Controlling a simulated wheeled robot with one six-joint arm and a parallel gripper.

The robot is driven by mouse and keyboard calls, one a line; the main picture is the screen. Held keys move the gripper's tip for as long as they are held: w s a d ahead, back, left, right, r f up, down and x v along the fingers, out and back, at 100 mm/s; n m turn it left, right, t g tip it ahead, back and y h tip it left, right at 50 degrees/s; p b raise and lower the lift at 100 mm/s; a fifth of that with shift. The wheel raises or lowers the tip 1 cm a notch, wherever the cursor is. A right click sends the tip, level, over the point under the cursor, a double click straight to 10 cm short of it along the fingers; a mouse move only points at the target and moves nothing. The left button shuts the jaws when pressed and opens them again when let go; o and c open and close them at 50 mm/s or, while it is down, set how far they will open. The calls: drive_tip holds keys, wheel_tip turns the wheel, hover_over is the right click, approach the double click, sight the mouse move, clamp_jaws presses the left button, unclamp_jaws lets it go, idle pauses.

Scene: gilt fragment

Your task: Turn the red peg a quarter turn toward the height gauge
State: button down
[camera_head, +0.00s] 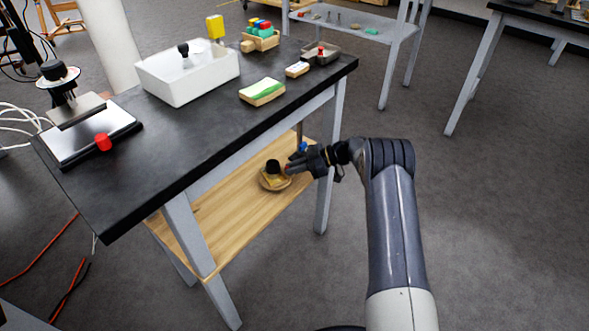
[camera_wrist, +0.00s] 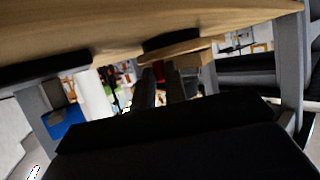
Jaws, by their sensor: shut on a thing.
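My gripper (camera_head: 292,168) reaches in from the right, just above the wooden lower shelf of the black-topped table. Its fingers are close together on a small red piece, taken as the red peg (camera_head: 288,170), mostly hidden by the fingers. In the wrist view the dark fingers of my gripper (camera_wrist: 162,90) point away, with the red peg (camera_wrist: 158,70) between their tips. The peg's turn angle is too small to tell. I cannot make out the height gauge for certain.
A round wooden dish (camera_head: 275,184) with a black-topped object (camera_head: 273,167) stands on the shelf (camera_head: 225,212), left of the gripper. A table leg (camera_head: 325,185) is close by. Open floor lies right.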

drive_tip(key=shift+r, duration=0.1)
drive_tip(key=c, duration=1.7)
unclamp_jaws()
drive_tip(key=p+v, duration=0.1)
drive_tip(key=v, duration=0.9)
drive_tip(key=shift+d+r+p, duration=0.1)
drive_tip(key=shift+d+p, duration=0.25)
drive_tip(key=shift+p, duration=0.05)
drive_tip(key=shift+c, duration=0.5)
